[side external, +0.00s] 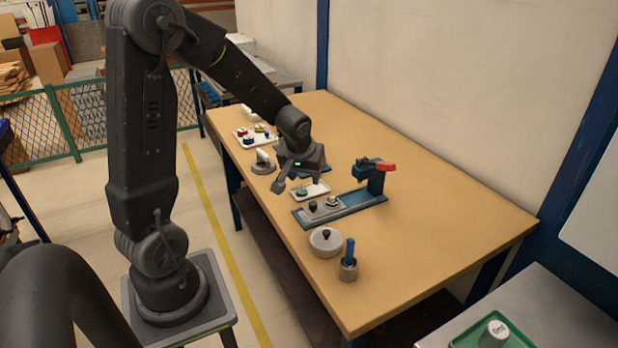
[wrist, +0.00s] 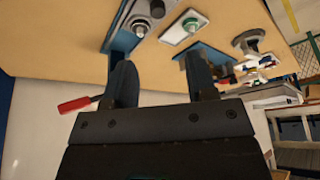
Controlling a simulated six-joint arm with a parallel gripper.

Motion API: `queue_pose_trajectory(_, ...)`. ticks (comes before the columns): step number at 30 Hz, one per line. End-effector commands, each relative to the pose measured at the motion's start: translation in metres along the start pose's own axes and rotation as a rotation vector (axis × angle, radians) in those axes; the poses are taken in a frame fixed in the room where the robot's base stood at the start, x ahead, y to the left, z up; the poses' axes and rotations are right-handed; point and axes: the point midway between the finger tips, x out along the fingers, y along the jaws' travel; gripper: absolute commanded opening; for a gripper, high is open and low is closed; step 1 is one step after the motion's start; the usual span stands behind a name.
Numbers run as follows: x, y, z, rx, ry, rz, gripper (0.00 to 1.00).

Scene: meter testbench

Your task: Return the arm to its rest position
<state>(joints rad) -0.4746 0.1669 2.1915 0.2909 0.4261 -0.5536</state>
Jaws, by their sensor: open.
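My gripper (side external: 298,182) hangs over the table at the end of my bent arm, with its jaws apart and nothing between them. In the wrist view my gripper (wrist: 160,82) also shows two separate dark fingers with an empty gap. A blue fixture with a red handle (side external: 386,167) stands to the right of my gripper. Its base plate (side external: 365,200) carries small grey and dark parts. The red handle (wrist: 75,105) shows left of the fingers in the wrist view. A small white tray (side external: 320,188) with a green-topped part lies below my gripper; whether they touch is unclear.
A white tray (side external: 241,134) of coloured parts and a round grey stand (side external: 262,168) lie toward the far end. A lidded round pot (side external: 322,246) and a cup with a blue-handled tool (side external: 348,272) stand near the front. The table's right side (side external: 450,220) is clear.

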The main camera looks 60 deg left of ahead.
Motion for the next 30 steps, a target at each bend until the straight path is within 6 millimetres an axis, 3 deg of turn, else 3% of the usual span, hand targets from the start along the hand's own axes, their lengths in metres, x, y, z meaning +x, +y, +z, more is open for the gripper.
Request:
queue_pose_trajectory(4, -0.022, 0.010, 0.006, 0.046, 0.014, 0.018, 0.52)
queue_pose_trajectory(8, -0.068, 0.027, 0.026, 0.154, 0.036, 0.060, 0.52)
queue_pose_trajectory(12, -0.123, 0.042, 0.062, 0.305, 0.056, 0.127, 0.52)
queue_pose_trajectory(18, -0.184, 0.046, 0.121, 0.523, 0.080, 0.236, 0.52)
queue_pose_trajectory(24, -0.213, 0.040, 0.162, 0.670, 0.095, 0.316, 0.52)
queue_pose_trajectory(30, -0.220, 0.037, 0.174, 0.713, 0.096, 0.339, 0.52)
